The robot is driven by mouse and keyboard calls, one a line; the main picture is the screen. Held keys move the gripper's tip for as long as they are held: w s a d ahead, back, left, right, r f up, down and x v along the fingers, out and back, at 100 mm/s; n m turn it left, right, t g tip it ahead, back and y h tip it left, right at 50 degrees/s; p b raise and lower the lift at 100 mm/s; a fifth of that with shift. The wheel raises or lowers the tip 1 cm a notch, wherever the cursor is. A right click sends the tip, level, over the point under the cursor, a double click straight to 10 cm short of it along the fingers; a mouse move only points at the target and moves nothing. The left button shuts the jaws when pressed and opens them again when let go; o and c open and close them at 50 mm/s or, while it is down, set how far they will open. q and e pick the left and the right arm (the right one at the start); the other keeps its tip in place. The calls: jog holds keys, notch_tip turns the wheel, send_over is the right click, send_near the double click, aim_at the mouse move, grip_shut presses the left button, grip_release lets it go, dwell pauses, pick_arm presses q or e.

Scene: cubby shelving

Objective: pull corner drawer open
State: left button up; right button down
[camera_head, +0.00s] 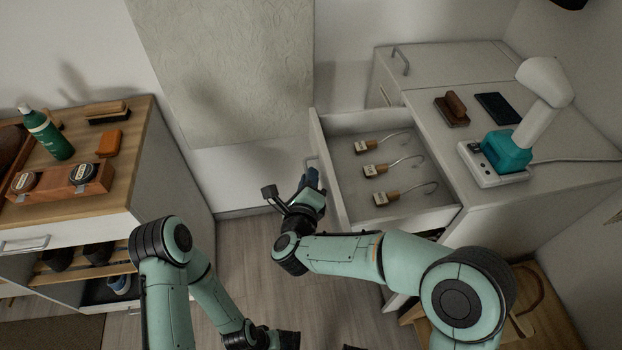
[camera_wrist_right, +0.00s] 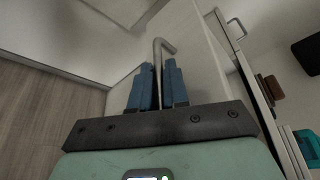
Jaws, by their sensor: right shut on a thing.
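The corner drawer (camera_head: 392,219) stands pulled out from the white cabinet on the right, its inside showing from above. Three hooks with wooden handles (camera_head: 387,197) lie in it. My right gripper (camera_head: 313,178) is at the drawer's front. In the right wrist view its blue fingers (camera_wrist_right: 159,88) are shut on the metal drawer handle (camera_wrist_right: 159,55), which rises between them and bends at the top. In the head view the gripper hides most of this handle. My left gripper (camera_head: 275,340) is low in the head view, away from the drawer; its fingers are not clear.
On the right cabinet top stand a white-and-teal device (camera_head: 507,152), a brush (camera_head: 452,109) and a dark pad (camera_head: 497,108). The left cabinet (camera_head: 135,150) holds a green bottle (camera_head: 47,134) and several shoe-care items. Wooden floor (camera_head: 245,240) lies clear between the cabinets.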

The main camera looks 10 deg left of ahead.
jog(key=c, duration=1.5)
grip_release()
jog(key=shift+w, duration=0.15)
jog(key=v, duration=1.3)
jog(key=shift+s, duration=0.25)
